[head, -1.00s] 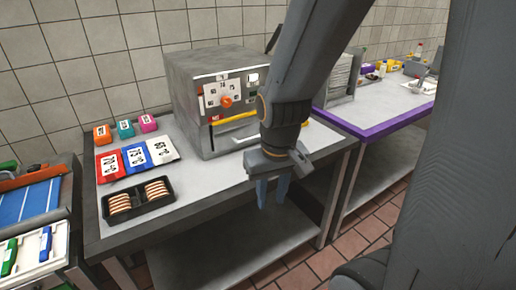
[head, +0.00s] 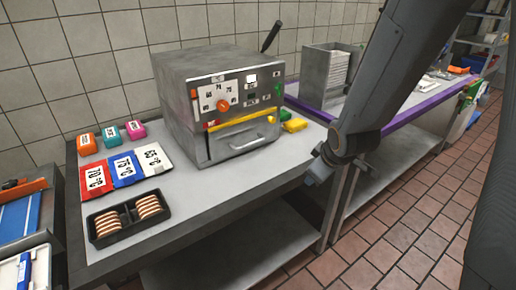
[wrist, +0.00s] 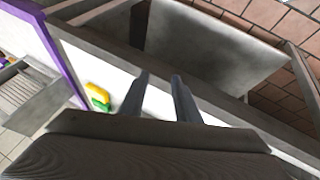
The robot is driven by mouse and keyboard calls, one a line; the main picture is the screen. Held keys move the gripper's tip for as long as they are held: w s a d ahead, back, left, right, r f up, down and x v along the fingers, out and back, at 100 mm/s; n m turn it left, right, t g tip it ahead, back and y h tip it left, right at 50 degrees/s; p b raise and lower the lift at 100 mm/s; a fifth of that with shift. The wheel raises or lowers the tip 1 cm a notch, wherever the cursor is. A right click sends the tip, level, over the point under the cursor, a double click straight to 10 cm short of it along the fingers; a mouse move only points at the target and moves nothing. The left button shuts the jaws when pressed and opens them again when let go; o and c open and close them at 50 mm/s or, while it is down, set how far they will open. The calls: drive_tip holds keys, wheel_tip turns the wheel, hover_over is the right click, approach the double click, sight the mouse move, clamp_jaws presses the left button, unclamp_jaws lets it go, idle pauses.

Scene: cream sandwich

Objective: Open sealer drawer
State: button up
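The sealer (head: 176,84) is a grey metal box with a control panel and an orange dial, on the table in the head view. Its drawer front (head: 225,145) is low on the front face and looks closed. The light drawer handle (head: 248,146) sticks out below a yellow bar. My gripper (head: 318,172) is at the table's right front corner, to the right of the handle and apart from it; its fingers are hard to make out there. In the wrist view my gripper (wrist: 160,78) shows two separated fingers with nothing between them. The sealer is not visible there.
A purple-edged table (head: 400,122) stands further right. Tiled floor (head: 400,225) is free in front.

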drive_tip(key=w+a+n+t+y, duration=0.1)
drive_tip(key=w+a+n, duration=0.1)
drive_tip(key=w+n, duration=0.1)
drive_tip(key=w+a+f+n+t+y+b, duration=0.1)
drive_tip(key=w+a+n, duration=0.1)
drive_tip(key=w+a+n+t+y, duration=0.1)
drive_tip(key=w+a+n, duration=0.1)
drive_tip(key=w+n, duration=0.1)
drive_tip(key=shift+w+a+f+n+t, duration=0.25)
drive_tip(key=shift+w+f+n+t, duration=0.05)
drive_tip(key=shift+w+f+t, duration=0.1)
drive_tip(key=a+n+y, duration=0.1)
drive_tip(key=a+n, duration=0.1)
drive_tip(key=w+a+r+n+t+y+b, duration=0.1)
drive_tip(key=a+n+y, duration=0.1)
drive_tip(key=a+n+t+y, duration=0.1)
drive_tip(key=a+n, duration=0.1)
drive_tip(key=shift+w+a+r+n+y+b, duration=0.1)
drive_tip(key=shift+w+r+n+y+b, duration=0.05)
drive_tip(key=shift+w+n+y+b, duration=0.2)
drive_tip(key=shift+a+r+n, duration=0.1)
drive_tip(key=shift+a+n, duration=0.15)
drive_tip(key=shift+w+a+t+y, duration=0.25)
drive_tip(key=shift+t, duration=0.05)
drive_tip(key=p+x, duration=0.2)
drive_tip(key=x, duration=0.5)
drive_tip(key=shift+w, duration=0.1)
clamp_jaws()
